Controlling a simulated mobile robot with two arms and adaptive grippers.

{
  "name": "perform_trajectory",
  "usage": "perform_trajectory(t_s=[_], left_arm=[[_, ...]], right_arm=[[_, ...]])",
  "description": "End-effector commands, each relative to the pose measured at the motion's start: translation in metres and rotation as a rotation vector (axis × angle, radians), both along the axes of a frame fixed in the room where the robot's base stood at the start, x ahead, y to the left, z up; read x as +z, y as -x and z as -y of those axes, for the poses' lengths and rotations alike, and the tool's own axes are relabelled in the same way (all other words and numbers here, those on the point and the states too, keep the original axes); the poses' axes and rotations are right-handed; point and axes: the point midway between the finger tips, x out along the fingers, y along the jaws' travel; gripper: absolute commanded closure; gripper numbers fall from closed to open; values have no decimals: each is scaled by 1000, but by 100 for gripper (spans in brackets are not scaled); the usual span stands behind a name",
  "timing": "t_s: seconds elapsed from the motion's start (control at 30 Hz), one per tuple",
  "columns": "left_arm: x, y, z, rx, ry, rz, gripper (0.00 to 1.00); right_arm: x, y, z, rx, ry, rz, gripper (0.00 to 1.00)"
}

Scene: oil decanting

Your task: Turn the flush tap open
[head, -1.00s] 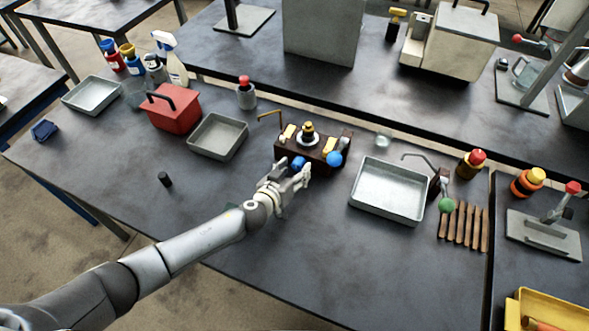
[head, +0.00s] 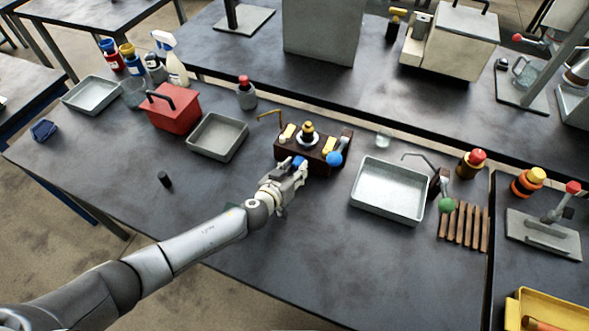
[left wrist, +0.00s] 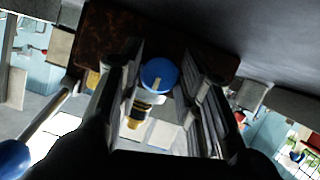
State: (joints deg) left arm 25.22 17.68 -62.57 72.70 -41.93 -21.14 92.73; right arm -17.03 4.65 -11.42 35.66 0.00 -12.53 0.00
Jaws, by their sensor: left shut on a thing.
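A dark brown block (head: 283,155) stands on the table and carries a brass-and-black fitting (head: 308,132), yellow parts and a bent brass spout (head: 270,115). A round blue knob (head: 299,161) sits on its front face; it also shows in the left wrist view (left wrist: 159,74). My left gripper (head: 298,173) is shut on this blue knob, one finger on each side of it. In the head view the fingers partly hide the knob. A blue ball on a lever (head: 334,158) is at the block's right end. Which blue handle is the flush tap is not marked. My right gripper is out of view.
A grey tray (head: 242,150) lies left of the block, near a red box (head: 171,113). A small black cylinder (head: 165,180) stands at left. The table front is clear.

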Motion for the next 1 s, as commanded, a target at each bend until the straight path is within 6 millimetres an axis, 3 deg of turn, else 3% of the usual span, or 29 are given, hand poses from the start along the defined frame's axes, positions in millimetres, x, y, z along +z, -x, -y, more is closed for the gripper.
perform_trajectory(t_s=[0.57, 1.0], left_arm=[[-3, 1, 2, 4, -293, 121, 91], [-7, 2, 4, 3, -680, 282, 91]], right_arm=[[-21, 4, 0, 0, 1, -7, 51], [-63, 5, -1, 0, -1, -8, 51]])
